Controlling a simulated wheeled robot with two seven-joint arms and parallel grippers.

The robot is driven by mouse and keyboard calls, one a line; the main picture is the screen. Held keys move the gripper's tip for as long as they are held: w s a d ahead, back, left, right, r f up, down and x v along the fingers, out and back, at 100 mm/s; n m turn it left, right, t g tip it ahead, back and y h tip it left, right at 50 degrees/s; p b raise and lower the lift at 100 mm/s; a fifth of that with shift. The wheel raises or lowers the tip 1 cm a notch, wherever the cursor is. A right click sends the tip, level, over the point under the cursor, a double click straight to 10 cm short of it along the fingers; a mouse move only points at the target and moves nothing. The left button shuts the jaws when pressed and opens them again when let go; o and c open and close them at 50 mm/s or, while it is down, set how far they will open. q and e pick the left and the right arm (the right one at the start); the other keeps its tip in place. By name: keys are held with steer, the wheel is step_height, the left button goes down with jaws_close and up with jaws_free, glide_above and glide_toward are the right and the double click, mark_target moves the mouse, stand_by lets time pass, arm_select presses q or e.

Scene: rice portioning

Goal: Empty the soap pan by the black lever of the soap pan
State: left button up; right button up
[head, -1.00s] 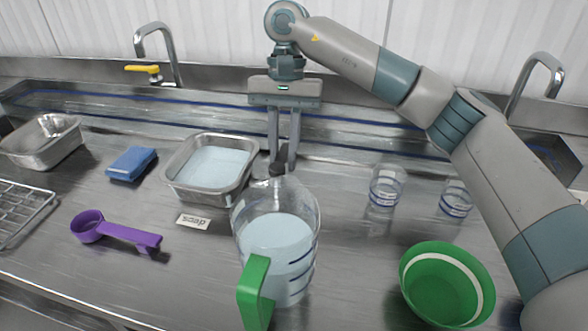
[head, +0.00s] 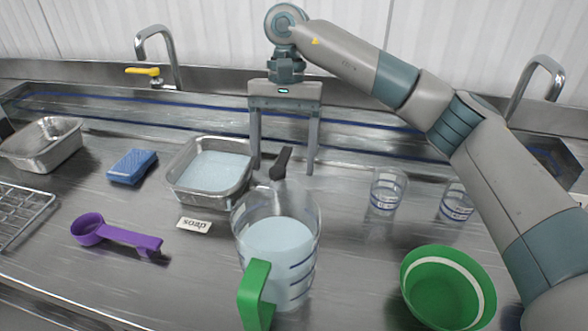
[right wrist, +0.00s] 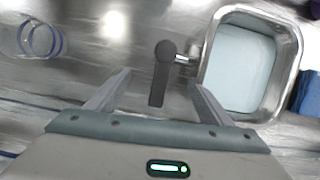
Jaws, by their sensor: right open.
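The soap pan (head: 183,190) is a metal pan of pale blue liquid on the counter, left of centre, with a "soap" label (head: 194,225) in front of it. My right gripper (head: 284,170) is open, with one finger on each side of the lever. In the right wrist view the lever (right wrist: 162,75) lies between the open fingers (right wrist: 160,82), apart from both, and the pan (right wrist: 205,75) is to the right. My left gripper is not in view.
A clear jug with a green handle (head: 258,290) stands in front of the lever, holding pale liquid. A purple scoop (head: 130,237), blue sponge (head: 132,166), empty metal pan (head: 42,150), wire rack (head: 20,215), two clear cups (head: 387,190) and green bowl (head: 448,290) are around.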

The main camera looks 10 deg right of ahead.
steer(key=shift+p+v, duration=1.35)
steer(key=shift+v, duration=1.5)
steer(key=shift+p+v, duration=0.9)
steer(key=shift+v, duration=0.3)
steer(key=shift+a, duration=0.1)
steer(key=shift+f, duration=0.1)
